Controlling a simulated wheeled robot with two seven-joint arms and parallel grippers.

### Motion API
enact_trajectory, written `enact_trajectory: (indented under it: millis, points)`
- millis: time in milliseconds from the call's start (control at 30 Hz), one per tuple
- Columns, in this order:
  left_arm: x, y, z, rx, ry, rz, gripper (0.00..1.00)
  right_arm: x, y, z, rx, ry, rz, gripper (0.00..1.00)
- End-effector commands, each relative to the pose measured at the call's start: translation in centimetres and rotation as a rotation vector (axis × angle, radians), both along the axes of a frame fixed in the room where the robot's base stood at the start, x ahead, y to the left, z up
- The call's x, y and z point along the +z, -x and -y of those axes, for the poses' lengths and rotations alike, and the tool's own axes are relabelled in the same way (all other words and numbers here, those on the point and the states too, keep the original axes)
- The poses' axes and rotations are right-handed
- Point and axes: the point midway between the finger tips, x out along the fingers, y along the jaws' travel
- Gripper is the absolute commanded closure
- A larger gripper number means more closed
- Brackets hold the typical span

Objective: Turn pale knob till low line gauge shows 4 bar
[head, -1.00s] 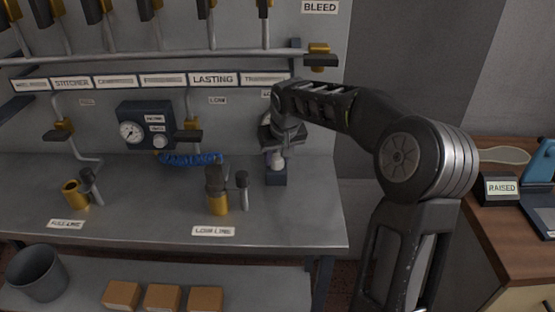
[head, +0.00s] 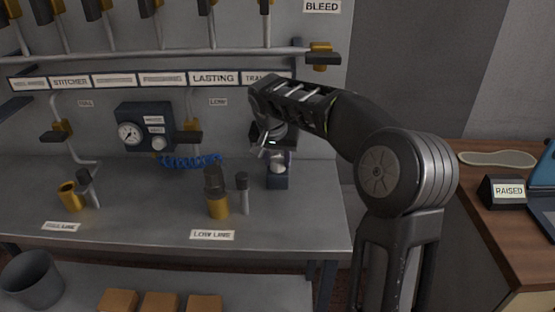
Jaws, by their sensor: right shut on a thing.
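My right gripper (head: 266,148) reaches in from the right and is shut on the pale knob (head: 278,161) on top of a small dark blue block (head: 278,182) on the bench. The fingers and wrist hide part of the knob. A round white gauge (head: 129,133) sits on a dark box (head: 145,115) at the back wall, beside a second pale knob (head: 158,143). The gauge's needle is too small to read. The "LOW LINE" label (head: 213,235) lies before a brass fitting with a dark top (head: 216,200). My left gripper is not in view.
A thin dark-topped post (head: 243,192) stands between the brass fitting and the block. A blue coiled hose (head: 190,161) runs along the back. Valves and pipes line the wall above. A grey bin (head: 32,280) and brown boxes (head: 160,303) sit below. The bench front is mostly clear.

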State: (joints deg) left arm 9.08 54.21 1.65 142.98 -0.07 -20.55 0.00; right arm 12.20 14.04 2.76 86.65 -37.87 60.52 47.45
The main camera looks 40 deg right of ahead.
Motion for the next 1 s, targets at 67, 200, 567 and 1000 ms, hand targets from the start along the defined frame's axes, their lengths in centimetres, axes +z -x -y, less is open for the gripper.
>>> enact_trajectory:
  millis: [67, 200, 567, 1000]
  points:
    - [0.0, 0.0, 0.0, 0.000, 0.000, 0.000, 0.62, 0.0, 0.0, 0.0, 0.000, 0.000, 0.001, 1.00]
    - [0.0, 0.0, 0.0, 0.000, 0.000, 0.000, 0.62, 0.0, 0.0, 0.0, 0.001, 0.000, 0.000, 1.00]
    - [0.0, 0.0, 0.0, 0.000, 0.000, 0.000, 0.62, 0.0, 0.0, 0.0, 0.001, 0.000, 0.000, 0.41]
    - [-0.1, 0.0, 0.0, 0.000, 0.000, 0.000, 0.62, 2.5, 0.7, -0.8, 0.002, 0.000, 0.003, 0.41]
